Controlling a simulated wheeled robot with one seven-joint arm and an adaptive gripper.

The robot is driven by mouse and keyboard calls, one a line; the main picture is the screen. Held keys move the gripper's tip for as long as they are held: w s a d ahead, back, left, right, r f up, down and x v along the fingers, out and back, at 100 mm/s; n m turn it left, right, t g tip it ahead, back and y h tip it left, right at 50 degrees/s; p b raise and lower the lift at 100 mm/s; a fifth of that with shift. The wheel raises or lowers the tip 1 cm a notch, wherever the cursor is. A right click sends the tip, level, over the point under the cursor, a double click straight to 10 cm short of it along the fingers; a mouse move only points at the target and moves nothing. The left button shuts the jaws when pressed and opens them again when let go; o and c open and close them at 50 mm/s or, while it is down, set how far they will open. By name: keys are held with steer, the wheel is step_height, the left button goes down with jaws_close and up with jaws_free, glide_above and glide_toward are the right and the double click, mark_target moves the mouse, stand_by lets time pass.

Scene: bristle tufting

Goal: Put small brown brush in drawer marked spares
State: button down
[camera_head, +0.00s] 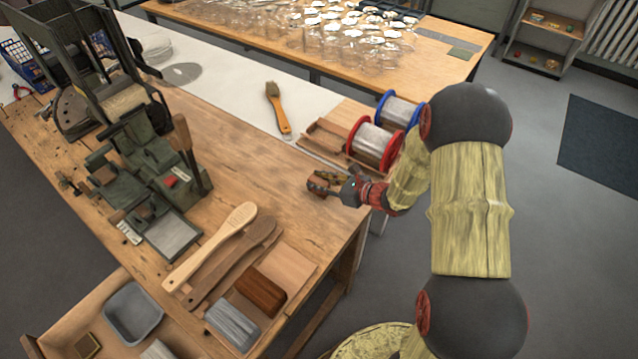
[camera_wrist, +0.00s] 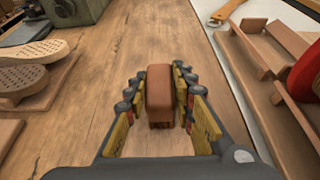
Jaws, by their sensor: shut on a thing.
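My gripper (camera_head: 326,184) is above the right part of the wooden workbench. In the wrist view my gripper (camera_wrist: 159,98) is shut on a small brown brush (camera_wrist: 160,94), which sits upright between the two fingers over bare wood. No drawer marked spares can be made out. An open wooden box or drawer (camera_head: 52,321) at the lower left holds a grey dish (camera_head: 133,311); no label on it is readable.
Long-handled brushes (camera_head: 212,247), a reddish-brown block (camera_head: 260,290) and a grey-topped brush (camera_head: 232,324) lie at the bench's front. Wire spools (camera_head: 375,147) stand beyond my gripper. A green machine (camera_head: 150,160) stands left. Bare bench lies between.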

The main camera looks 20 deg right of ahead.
steer(key=shift+f, duration=0.1)
steer(key=c, duration=1.5)
jaws_free()
